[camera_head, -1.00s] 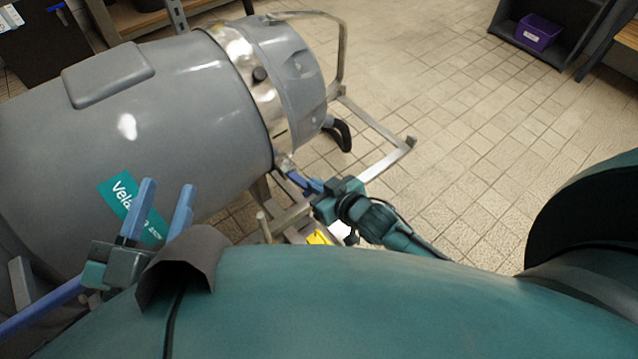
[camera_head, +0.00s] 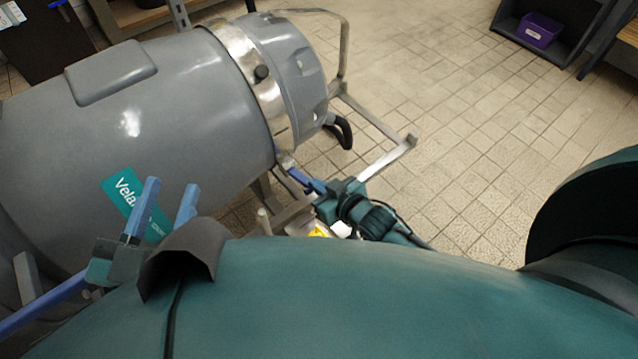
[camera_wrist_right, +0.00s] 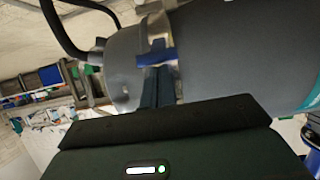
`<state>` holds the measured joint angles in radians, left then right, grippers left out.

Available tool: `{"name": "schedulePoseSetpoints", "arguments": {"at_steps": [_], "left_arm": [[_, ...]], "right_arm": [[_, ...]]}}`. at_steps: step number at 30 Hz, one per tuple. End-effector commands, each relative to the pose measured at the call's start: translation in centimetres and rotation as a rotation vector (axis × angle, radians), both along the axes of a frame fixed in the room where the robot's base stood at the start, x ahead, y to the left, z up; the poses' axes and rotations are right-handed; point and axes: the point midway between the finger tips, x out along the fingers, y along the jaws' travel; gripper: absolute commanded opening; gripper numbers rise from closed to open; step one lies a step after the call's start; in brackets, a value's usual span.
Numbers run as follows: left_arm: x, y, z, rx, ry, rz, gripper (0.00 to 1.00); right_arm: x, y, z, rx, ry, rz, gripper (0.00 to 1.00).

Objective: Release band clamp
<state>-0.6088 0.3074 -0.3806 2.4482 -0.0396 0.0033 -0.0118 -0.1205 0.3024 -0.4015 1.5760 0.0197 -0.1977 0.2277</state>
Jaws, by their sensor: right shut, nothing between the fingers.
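The band clamp (camera_head: 266,92) is a shiny metal band around the grey drum-shaped vessel (camera_head: 190,95), at the joint with its ribbed end cap (camera_head: 292,70). My right gripper (camera_head: 288,168) is shut and empty, with its blue fingertips at the lower edge of the band. In the right wrist view its fingertips (camera_wrist_right: 158,54) lie against or just in front of the band (camera_wrist_right: 153,28); I cannot tell whether they touch. The fingers hide part of the band there, and the latch cannot be made out. My left gripper (camera_head: 170,188) is open and empty, in front of the vessel's teal label.
A metal frame (camera_head: 385,158) stands under and beyond the vessel, with a dark hose (camera_head: 342,132) by the end cap. A dark shelf with a purple bin (camera_head: 540,30) is at the far right. The tiled floor between is clear.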

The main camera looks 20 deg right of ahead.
Motion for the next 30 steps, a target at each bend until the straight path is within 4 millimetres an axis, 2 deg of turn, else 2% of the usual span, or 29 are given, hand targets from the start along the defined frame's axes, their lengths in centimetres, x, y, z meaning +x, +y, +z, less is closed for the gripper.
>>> {"name": "schedulePoseSetpoints", "arguments": {"at_steps": [1,5,8,11,12,15,21,25,30], "left_arm": [[0.0,0.0,0.5,0.002,-0.004,0.003,0.36],[0.1,0.2,2.1,0.021,-0.028,0.017,0.36],[0.1,0.6,1.1,0.072,-0.001,0.042,0.36],[-0.1,0.9,1.2,0.12,0.002,0.056,0.36],[-0.1,0.9,1.0,0.131,0.001,0.06,0.36],[-0.2,1.1,1.0,0.16,0.007,0.067,0.36],[0.0,1.7,0.9,0.183,0.089,0.091,0.36],[0.1,1.9,0.7,0.187,0.132,0.099,0.36],[0.1,2.1,0.5,0.19,0.153,0.103,0.36]], "right_arm": [[-0.6,-0.2,-0.7,-0.01,0.028,-0.001,0.0],[-0.3,-0.2,1.0,-0.009,0.022,-0.001,0.0],[0.2,-0.2,3.0,-0.006,0.014,-0.002,0.0],[0.8,-0.2,5.0,-0.003,0.003,-0.003,0.0],[-0.7,-0.7,4.8,-0.003,0.009,-0.002,0.0],[-2.8,-1.5,5.7,-0.003,0.006,-0.002,0.0],[-6.1,-2.6,7.3,-0.001,0.001,-0.002,0.0],[-7.3,-3.1,7.7,0.0,-0.001,-0.002,0.0],[-7.9,-3.3,7.9,0.0,-0.002,-0.002,0.0]]}}
